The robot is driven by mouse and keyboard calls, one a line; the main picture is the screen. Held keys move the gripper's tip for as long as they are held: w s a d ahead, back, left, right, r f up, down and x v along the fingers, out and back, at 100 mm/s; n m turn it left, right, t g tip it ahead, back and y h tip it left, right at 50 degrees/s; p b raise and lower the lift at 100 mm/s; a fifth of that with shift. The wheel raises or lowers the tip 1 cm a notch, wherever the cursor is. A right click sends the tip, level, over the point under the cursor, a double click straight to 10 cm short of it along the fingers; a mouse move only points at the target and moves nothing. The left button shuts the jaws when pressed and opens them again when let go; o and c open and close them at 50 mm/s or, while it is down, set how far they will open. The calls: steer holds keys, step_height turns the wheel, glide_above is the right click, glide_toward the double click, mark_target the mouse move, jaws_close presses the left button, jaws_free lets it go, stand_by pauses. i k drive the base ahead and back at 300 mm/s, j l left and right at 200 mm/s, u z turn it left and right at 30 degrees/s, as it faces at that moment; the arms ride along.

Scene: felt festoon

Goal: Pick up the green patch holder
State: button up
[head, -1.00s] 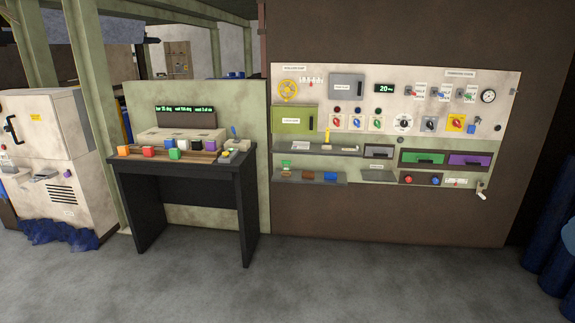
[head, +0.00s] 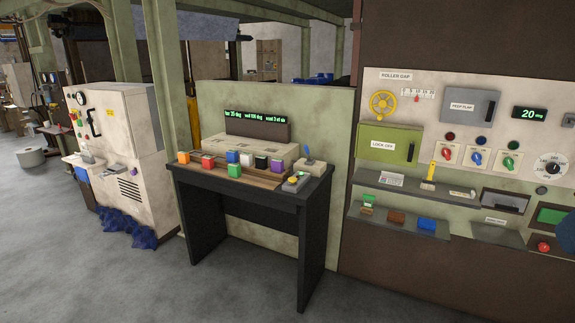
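A small green block (head: 234,170) lies at the front of the row of coloured blocks on the black table. Another green piece (head: 369,199), with a brownish part under it, stands at the left end of the lower grey shelf on the wall panel. Both are small in the head view, and I cannot tell which is the green patch holder. My gripper is not recognisable in the head view.
The black table (head: 246,197) also bears orange, red, blue, white, black and purple blocks and a display (head: 257,129). Brown and blue pieces share the lower shelf (head: 386,218). A white cabinet (head: 116,140) stands left. Floor before the table is clear. A dark blue shape at the right edge is unclear.

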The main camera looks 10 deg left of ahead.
mark_target(235, 170)
steer(key=i+j+u, duration=0.2)
steer(key=i+u, duration=0.3)
steer(key=i+j+u, duration=0.1)
steer(key=i+u, duration=0.25)
steer(key=u, duration=0.15)
steer(key=i+l+u, duration=0.15)
steer(key=i+u, duration=0.3)
steer(key=i+j+z, duration=0.1)
steer(key=i, duration=0.35)
steer(key=i+j+z, duration=0.1)
steer(key=i, duration=0.4)
steer(key=i+j+z, duration=0.1)
steer(key=i+z, duration=0.15)
steer(key=z, duration=0.2)
steer(key=i+j+z, duration=0.2)
steer(key=z, duration=0.25)
steer(key=i+j+z, duration=0.2)
steer(key=z, duration=0.25)
steer(key=i+j+z, duration=0.1)
steer(key=j+z, duration=0.35)
steer(key=i+j+z, duration=0.15)
steer(key=j+z, duration=0.15)
steer(key=i+j+z, duration=0.25)
steer(key=k+j, duration=0.05)
steer(key=k, duration=0.05)
